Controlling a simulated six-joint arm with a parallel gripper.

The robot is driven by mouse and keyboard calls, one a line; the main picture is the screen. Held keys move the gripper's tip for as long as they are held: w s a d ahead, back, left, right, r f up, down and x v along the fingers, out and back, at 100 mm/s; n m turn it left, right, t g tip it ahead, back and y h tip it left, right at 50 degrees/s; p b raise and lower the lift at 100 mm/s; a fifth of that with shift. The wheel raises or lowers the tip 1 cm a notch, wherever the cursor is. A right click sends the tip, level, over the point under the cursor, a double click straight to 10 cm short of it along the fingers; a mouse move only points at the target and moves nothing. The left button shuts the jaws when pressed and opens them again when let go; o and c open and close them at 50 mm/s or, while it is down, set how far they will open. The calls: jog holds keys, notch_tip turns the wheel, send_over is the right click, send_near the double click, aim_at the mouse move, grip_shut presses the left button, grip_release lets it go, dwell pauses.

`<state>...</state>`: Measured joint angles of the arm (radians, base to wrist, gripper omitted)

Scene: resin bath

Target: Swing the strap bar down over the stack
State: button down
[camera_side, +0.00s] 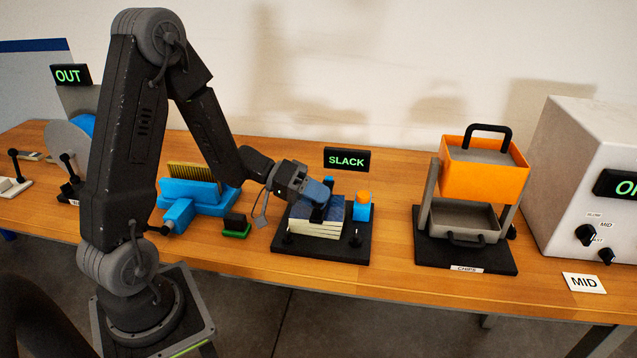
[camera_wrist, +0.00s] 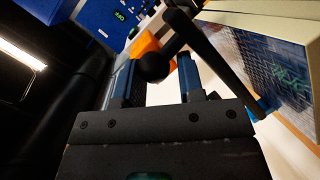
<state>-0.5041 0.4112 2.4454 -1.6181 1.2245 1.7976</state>
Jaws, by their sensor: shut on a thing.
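The stack (camera_side: 316,226) is a block of pale layers with a blue patterned top on a black base plate (camera_side: 292,252). It also shows at the right of the wrist view (camera_wrist: 272,62). The strap bar (camera_wrist: 212,52) is a black bar slanting beside the stack in the wrist view, with a round black knob (camera_wrist: 152,68). My gripper (camera_side: 322,190) is above the stack, its blue fingers on both sides of the knob. It also shows in the wrist view (camera_wrist: 160,75), shut on the knob. In the side view the gripper hides much of the bar.
A blue post with an orange top (camera_side: 362,206) stands right of the stack. A sign behind reads SLACK (camera_side: 347,159). A blue brush fixture (camera_side: 195,193) is left, with a small black-green block (camera_side: 236,225) between. An orange bin stand (camera_side: 484,170) and white box (camera_side: 590,180) stand right.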

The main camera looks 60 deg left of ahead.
jog(key=shift+s+d+f+g, duration=0.15)
jog(key=shift+s+d+f, duration=0.25)
jog(key=shift+f, duration=0.15)
jog(key=shift+s+d+f+g, duration=0.15)
jog(key=shift+s+d+f, duration=0.2)
jog(key=shift+f, duration=0.15)
jog(key=c, duration=1.1)
grip_release()
jog(key=shift+f, duration=0.1)
jog(key=shift+c, duration=0.2)
jog(key=shift+a, duration=0.1)
jog(key=w+v, duration=0.1)
jog(key=v, duration=1.3)
jog(key=shift+a+r+t, duration=0.3)
jog(key=shift+a+t, duration=0.05)
jog(key=shift+t, duration=0.05)
jog(key=shift+s, duration=0.1)
jog(key=m+g+y, duration=0.1)
jog(key=m+g, duration=0.1)
jog(key=g, duration=0.3)
send_near(316, 208)
jog(key=s+d+r, duration=0.1)
jog(key=s+d, duration=0.2)
jog(key=s, duration=0.1)
jog(key=s+d+r+t+y, duration=0.1)
jog(key=s+d+r+y, duration=0.6)
jog(key=s+d+y, duration=0.2)
jog(key=shift+d+r+n+t+y, duration=0.3)
jog(key=shift+d+r+t+y, duration=0.1)
jog(key=shift+d+y, duration=0.4)
